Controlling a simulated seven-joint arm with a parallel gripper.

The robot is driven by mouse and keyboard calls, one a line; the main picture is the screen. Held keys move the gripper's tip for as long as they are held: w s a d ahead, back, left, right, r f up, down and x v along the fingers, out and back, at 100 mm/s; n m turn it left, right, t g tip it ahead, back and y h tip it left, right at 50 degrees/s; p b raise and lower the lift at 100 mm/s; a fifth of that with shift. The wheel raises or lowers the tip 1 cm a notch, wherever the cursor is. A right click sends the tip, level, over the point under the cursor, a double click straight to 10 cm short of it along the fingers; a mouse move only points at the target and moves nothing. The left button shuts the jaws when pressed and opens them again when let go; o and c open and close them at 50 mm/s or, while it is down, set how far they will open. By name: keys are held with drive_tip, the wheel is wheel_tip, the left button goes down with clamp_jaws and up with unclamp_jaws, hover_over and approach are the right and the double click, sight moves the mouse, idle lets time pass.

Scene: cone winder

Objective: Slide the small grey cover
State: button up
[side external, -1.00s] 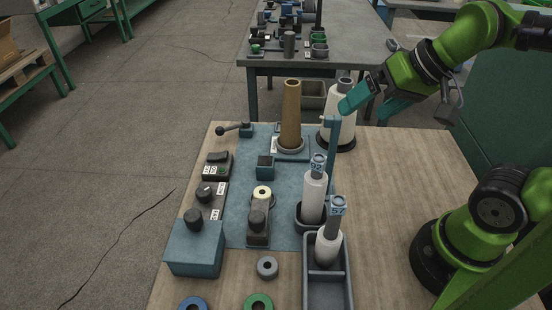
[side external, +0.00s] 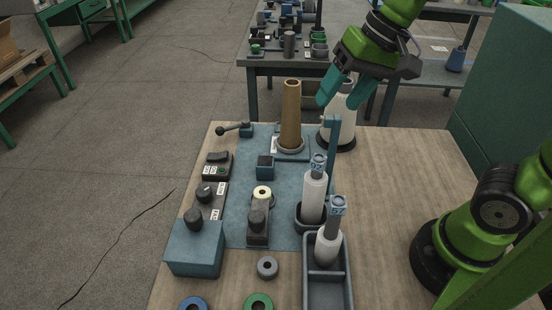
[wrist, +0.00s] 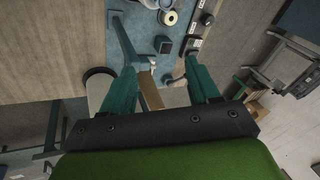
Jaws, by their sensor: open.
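A small grey slab-like piece with a dark round knob (side external: 258,234) sits on the blue plate of the winder, just in front of a cream ring (side external: 262,193). It may be the small grey cover; I cannot tell for sure. My gripper (side external: 337,104) is open and empty, high at the back of the table, pointing down by the white cone (side external: 344,128). In the wrist view my gripper (wrist: 160,70) has its fingers apart, with the brown cone (wrist: 150,92) showing below, between them. The grey piece is well away from the gripper, toward the front.
The brown cone (side external: 291,112) stands upright at the back. A thin blue post (side external: 333,150) rises near two white bobbins (side external: 313,195). A grey tray (side external: 347,280), a blue box (side external: 195,250) and a switch box (side external: 216,166) surround the plate.

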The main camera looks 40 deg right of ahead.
drive_tip(key=w+a+f+g, duration=0.1)
drive_tip(key=w+a+g, duration=0.3)
drive_tip(key=w+a, duration=0.25)
drive_tip(key=m+g, duration=0.2)
drive_tip(key=g, duration=0.1)
approach(256, 216)
drive_tip(key=shift+h, duration=0.3)
drive_tip(key=x, duration=0.9)
drive_tip(key=shift+a, duration=0.25)
drive_tip(key=shift+r, duration=0.1)
clamp_jaws()
